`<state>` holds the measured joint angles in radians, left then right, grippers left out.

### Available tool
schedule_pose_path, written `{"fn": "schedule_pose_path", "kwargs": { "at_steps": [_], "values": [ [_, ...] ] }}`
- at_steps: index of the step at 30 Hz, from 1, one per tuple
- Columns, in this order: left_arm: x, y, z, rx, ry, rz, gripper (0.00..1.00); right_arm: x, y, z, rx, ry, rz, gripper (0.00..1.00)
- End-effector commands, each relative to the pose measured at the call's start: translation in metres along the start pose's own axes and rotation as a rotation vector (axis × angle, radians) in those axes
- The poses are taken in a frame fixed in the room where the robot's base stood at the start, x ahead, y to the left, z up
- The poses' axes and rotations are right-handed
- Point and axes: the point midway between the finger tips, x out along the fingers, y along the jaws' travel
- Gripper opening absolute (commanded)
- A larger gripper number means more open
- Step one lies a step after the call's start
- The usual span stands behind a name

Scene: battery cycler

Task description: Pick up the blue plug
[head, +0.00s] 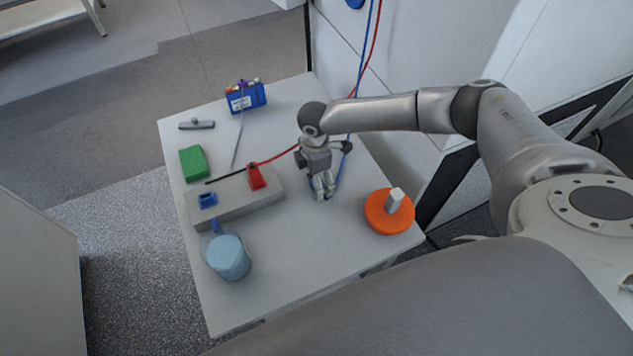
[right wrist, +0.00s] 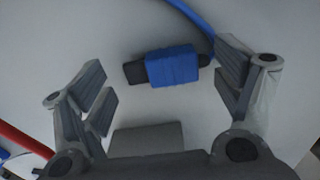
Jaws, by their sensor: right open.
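The blue plug (right wrist: 172,66) lies on the table in the right wrist view, with a dark tip on its left and a blue cable (right wrist: 194,14) at its right end. My right gripper (right wrist: 165,88) is open above it, with the plug between or just beyond the fingertips; I cannot tell the exact height. In the head view my right gripper (head: 324,193) points down over the middle right of the table and hides most of the plug. My left gripper is not in view.
A red cable (head: 280,154) runs near my gripper.

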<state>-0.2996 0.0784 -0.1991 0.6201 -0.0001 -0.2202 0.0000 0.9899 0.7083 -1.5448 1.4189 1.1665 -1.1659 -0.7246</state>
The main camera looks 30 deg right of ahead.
Motion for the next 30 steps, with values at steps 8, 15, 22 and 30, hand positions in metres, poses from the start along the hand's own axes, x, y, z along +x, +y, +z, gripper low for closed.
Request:
{"fn": "schedule_pose_path", "kwargs": {
  "at_steps": [8, 15, 22, 30],
  "values": [
    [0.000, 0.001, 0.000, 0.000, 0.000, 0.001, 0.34, 0.000, 0.000, 0.000, 0.000, 0.000, 0.000, 0.65],
    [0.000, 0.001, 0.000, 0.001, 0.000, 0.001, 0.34, -0.001, 0.000, 0.000, 0.000, 0.000, 0.000, 0.39],
    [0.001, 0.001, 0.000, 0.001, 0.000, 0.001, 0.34, -0.001, 0.000, 0.000, 0.000, 0.001, 0.000, 0.39],
    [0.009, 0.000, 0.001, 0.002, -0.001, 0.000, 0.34, -0.016, 0.001, 0.000, 0.000, 0.002, 0.004, 0.39]
  ]
}}
